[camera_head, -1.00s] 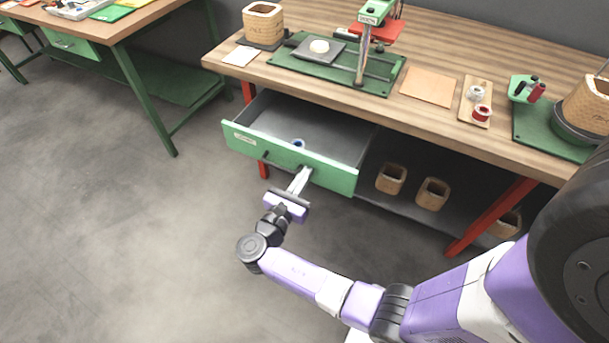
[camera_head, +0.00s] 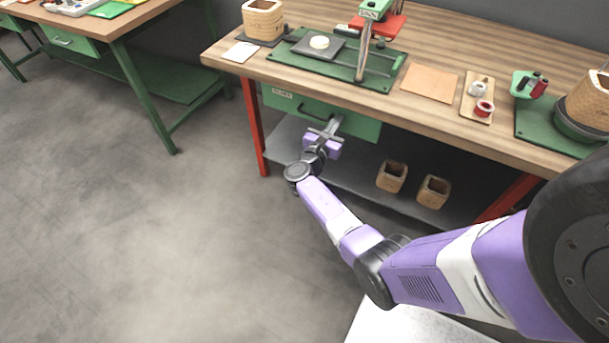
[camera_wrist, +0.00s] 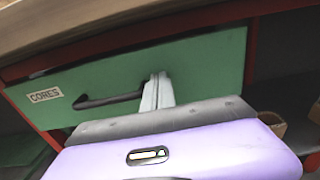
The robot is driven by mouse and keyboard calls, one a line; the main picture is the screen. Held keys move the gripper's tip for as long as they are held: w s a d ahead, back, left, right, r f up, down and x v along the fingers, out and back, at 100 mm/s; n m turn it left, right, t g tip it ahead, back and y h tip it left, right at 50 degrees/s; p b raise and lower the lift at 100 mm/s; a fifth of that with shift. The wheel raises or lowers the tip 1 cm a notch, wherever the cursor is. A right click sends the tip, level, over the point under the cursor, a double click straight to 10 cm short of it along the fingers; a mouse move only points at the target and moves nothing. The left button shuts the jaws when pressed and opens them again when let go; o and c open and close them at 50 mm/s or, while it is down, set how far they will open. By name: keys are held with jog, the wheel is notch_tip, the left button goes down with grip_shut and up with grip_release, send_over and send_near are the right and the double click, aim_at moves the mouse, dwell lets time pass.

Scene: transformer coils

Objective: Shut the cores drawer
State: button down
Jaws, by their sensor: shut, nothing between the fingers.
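The cores drawer (camera_head: 355,122) is under the wooden bench top, with its green front close beneath the bench edge and its inside out of sight. In the wrist view its green front (camera_wrist: 205,62) carries a "CORES" label (camera_wrist: 46,95) and a dark bar handle (camera_wrist: 108,101). My gripper (camera_head: 335,122) is shut and empty. Its fingertips (camera_wrist: 159,80) are at the drawer front, just right of the handle. They look in contact with the front, though the exact touch cannot be told.
The wooden bench (camera_head: 310,75) holds a green press stand (camera_head: 365,45), a brown sheet (camera_head: 430,82) and a tray with spools (camera_head: 478,96). Coil formers (camera_head: 392,176) stand on the lower shelf. Open floor lies left of my arm.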

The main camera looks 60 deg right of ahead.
jog(key=d+b, duration=0.2)
jog(key=d, duration=0.5)
jog(key=shift+w+f, duration=0.1)
jog(key=shift+d+r+b, duration=0.25)
jog(key=shift+d+b, duration=0.05)
jog(key=shift+d, duration=0.15)
